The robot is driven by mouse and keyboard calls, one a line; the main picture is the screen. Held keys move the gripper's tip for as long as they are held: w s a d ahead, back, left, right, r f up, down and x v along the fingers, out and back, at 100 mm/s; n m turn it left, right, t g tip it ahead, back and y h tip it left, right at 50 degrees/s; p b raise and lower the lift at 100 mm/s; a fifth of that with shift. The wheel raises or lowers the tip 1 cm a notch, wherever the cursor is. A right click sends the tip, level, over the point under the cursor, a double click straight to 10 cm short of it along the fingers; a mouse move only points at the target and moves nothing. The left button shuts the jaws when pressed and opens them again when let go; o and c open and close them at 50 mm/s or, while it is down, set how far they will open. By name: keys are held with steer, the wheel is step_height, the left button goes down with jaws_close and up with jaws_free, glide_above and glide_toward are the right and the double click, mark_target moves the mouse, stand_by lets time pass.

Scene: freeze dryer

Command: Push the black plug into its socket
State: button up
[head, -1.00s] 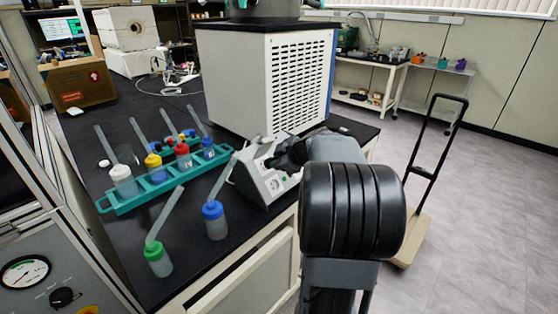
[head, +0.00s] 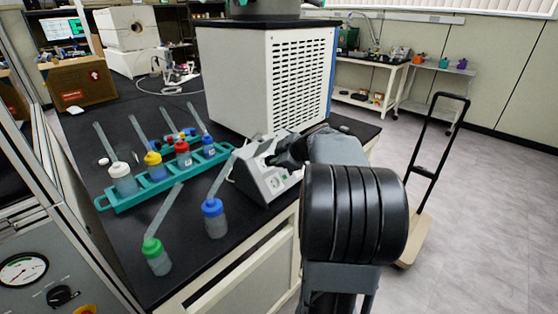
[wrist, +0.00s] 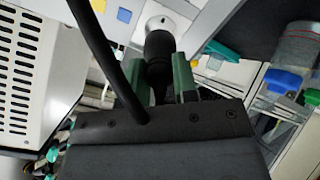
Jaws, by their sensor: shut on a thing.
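The black plug (wrist: 158,48) is between the green fingers of my gripper (wrist: 158,78) in the wrist view. My gripper is shut on it. The plug's front end overlaps a round, pale socket (wrist: 163,24); I cannot tell whether it touches or enters it. A black cable (wrist: 103,55) crosses the left of the wrist view. In the head view, my gripper (head: 290,153) is at the upper right of the sloped grey-white socket box (head: 254,183). My arm hides part of that area, and the plug is not clear there.
A large white vented unit (head: 245,85) stands behind the box on the black bench (head: 115,235). Left of the box are a teal rack (head: 150,196) with several capped bottles, and loose blue-capped (head: 214,218) and green-capped (head: 157,257) bottles. A hand cart (head: 430,160) stands right.

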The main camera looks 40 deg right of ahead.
steer(key=shift+w+f+b, duration=0.2)
steer(key=shift+f+b, duration=0.05)
steer(key=shift+b, duration=0.1)
steer(key=shift+w+a+f+b, duration=0.1)
steer(key=shift+w+f+b, duration=0.25)
steer(key=shift+w+b, duration=0.25)
steer(key=shift+s+b, duration=0.1)
steer(key=shift+b, duration=1.15)
stand_by(1.1)
steer(key=shift+b+x, duration=0.8)
steer(key=shift+x, duration=0.25)
stand_by(1.1)
steer(key=o, duration=1)
steer(key=shift+s+r, duration=0.1)
steer(key=shift+b+v, duration=0.85)
steer(key=shift+v, duration=2.05)
